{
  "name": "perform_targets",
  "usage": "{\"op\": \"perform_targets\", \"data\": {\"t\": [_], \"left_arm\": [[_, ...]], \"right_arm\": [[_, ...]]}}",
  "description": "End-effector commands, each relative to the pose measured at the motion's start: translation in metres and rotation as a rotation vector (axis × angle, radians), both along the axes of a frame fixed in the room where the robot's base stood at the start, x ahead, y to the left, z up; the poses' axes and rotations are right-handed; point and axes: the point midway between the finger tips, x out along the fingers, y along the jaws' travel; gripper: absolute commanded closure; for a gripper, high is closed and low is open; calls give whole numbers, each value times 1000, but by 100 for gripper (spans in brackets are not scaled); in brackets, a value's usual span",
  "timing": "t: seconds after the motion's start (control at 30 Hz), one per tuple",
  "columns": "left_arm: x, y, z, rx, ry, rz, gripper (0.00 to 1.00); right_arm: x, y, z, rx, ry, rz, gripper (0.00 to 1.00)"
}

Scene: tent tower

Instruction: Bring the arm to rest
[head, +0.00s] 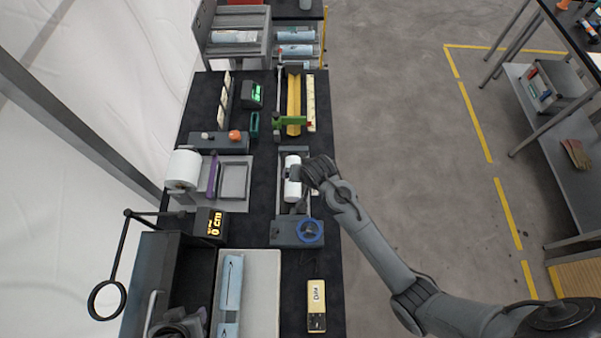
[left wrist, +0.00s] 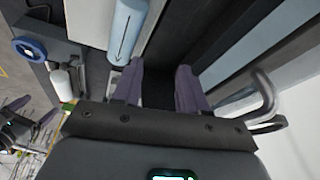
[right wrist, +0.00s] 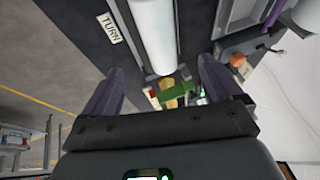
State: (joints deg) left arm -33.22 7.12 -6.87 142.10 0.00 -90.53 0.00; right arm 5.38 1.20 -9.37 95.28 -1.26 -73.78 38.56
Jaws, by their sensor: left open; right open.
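My right gripper (head: 306,178) is over the white roll (head: 292,190) in the grey cradle at the table's right side. In the right wrist view its two fingers stand apart (right wrist: 160,82), with the white roll (right wrist: 153,32) beyond them and nothing seen between them. My left gripper (head: 182,322) is at the bottom left of the head view, partly cut off. In the left wrist view its fingers are apart and empty (left wrist: 158,75), near a light blue roll (left wrist: 128,28). Whether the right fingers touch the white roll, I cannot tell.
A blue ring (head: 310,231) on a grey block sits just in front of the cradle. A yellow device (head: 317,305), a pale tray (head: 262,290), a black display box (head: 210,222) and a large white roll (head: 184,168) share the table.

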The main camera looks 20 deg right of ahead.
Motion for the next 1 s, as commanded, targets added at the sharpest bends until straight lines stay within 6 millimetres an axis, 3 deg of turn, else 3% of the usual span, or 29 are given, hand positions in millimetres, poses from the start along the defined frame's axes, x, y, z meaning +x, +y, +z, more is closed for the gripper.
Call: {"op": "perform_targets", "data": {"t": [0.2,0.33,0.47,0.57,0.67,0.8,0.9,1.0], "left_arm": [[0,-2,1,-9,0,5,57],[0,-3,5,-11,1,7,57],[0,-2,15,-11,1,7,57],[0,-2,26,-10,-1,6,57],[0,-1,36,-7,1,4,57],[0,0,46,-1,0,1,57],[0,0,49,2,0,-2,57],[0,1,48,4,-1,-3,57]], "right_arm": [[-3,0,-3,0,8,1,8],[-25,-1,-21,-3,52,0,8],[-77,-9,-50,-12,137,-2,8],[-130,-16,-52,-16,178,-4,8],[-182,-25,-31,-38,203,40,8],[-235,-34,22,-97,205,182,8],[-252,-37,64,-144,178,299,8],[-252,-39,102,-196,128,410,8]]}}
